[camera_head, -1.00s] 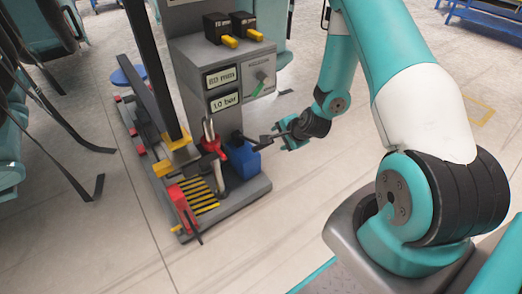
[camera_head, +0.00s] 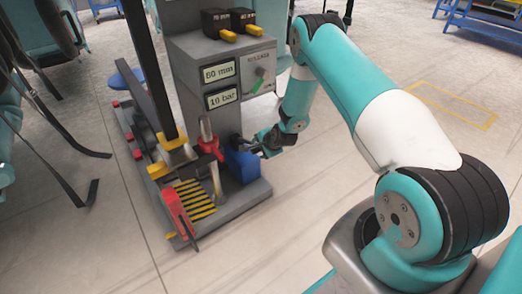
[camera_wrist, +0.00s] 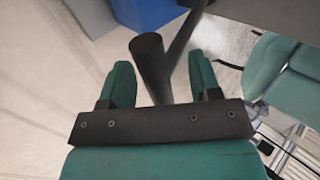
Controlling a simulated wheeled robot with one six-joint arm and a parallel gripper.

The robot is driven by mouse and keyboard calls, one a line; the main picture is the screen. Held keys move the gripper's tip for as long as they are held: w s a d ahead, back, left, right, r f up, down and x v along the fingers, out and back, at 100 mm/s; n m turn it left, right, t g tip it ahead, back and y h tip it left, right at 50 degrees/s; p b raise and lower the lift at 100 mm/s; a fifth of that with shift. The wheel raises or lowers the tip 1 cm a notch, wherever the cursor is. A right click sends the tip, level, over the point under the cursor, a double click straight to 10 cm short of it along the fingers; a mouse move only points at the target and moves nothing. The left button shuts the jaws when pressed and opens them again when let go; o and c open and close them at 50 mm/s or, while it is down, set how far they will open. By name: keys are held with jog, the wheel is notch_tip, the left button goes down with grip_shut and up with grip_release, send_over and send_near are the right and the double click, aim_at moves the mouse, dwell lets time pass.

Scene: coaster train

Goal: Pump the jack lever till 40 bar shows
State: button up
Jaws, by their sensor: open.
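The jack lever is a dark round bar (camera_wrist: 150,62), seen in the wrist view with its end between my two teal fingers. My gripper (camera_wrist: 161,82) is open around it, with a visible gap to each finger. In the head view my gripper (camera_head: 262,146) is at the right side of the grey machine, by the blue pump block (camera_head: 243,164). There the lever is small and partly hidden by the gripper. The lower display (camera_head: 222,97) reads 10 bar. The upper display (camera_head: 220,72) appears to read 60 mm.
The floor to the right is clear.

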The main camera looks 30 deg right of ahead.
jog(key=shift+w+f, duration=0.1)
jog(key=shift+w, duration=0.05)
jog(key=shift+c, duration=0.2)
grip_shut()
jog(key=shift+s+f, duration=0.3)
jog(key=shift+f, duration=0.25)
jog(key=shift+s+f, duration=0.3)
jog(key=shift+f, duration=0.25)
jog(key=shift+o, duration=0.2)
grip_release()
jog(key=shift+w+r, duration=0.1)
jog(key=p+v, duration=0.5)
jog(key=v, duration=1.2)
jog(key=shift+r+p, duration=0.2)
jog(key=shift+p, duration=0.1)
